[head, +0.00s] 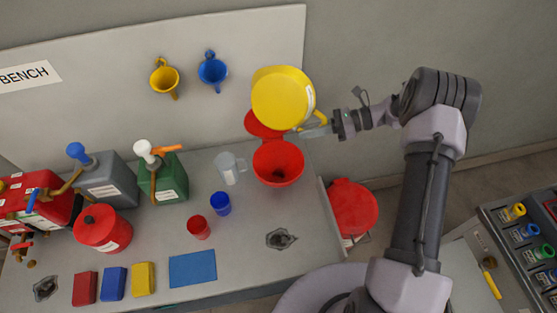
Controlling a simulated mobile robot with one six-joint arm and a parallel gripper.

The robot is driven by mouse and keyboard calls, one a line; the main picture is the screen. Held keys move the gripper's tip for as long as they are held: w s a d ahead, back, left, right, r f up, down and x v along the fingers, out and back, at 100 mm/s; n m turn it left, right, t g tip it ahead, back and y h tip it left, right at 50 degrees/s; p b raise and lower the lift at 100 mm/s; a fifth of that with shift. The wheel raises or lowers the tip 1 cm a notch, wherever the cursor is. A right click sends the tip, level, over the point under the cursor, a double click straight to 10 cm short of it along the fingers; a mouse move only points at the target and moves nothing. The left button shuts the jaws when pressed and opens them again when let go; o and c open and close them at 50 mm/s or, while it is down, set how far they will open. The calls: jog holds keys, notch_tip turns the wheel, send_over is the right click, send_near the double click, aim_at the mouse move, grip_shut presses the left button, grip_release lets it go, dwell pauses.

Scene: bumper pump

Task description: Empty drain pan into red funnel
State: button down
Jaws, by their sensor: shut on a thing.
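A round yellow pan (281,98) with a white label and a side handle is up in the air at the bench's right end, near the back panel. I take it to be the drain pan. It looks tilted, and its contents are hidden. My gripper (319,127) is shut on its handle, coming from the right. The wide red funnel (278,166) with a dark hole sits below the pan in the picture, apart from it. A red rounded piece (263,124) shows behind the funnel, partly hidden by the pan.
A clear jug (230,168), blue cup (220,204) and red cup (199,228) stand left of the funnel. Green (163,178) and grey (106,181) pump cans stand farther left. A red lidded bin (353,207) is beside the bench. Yellow (165,79) and blue (212,72) funnels hang on the panel.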

notch_tip(320, 180, down, 3)
jog(key=shift+f+n, duration=0.1)
jog(key=shift+n, duration=0.2)
jog(key=shift+s, duration=0.1)
dwell(0.4)
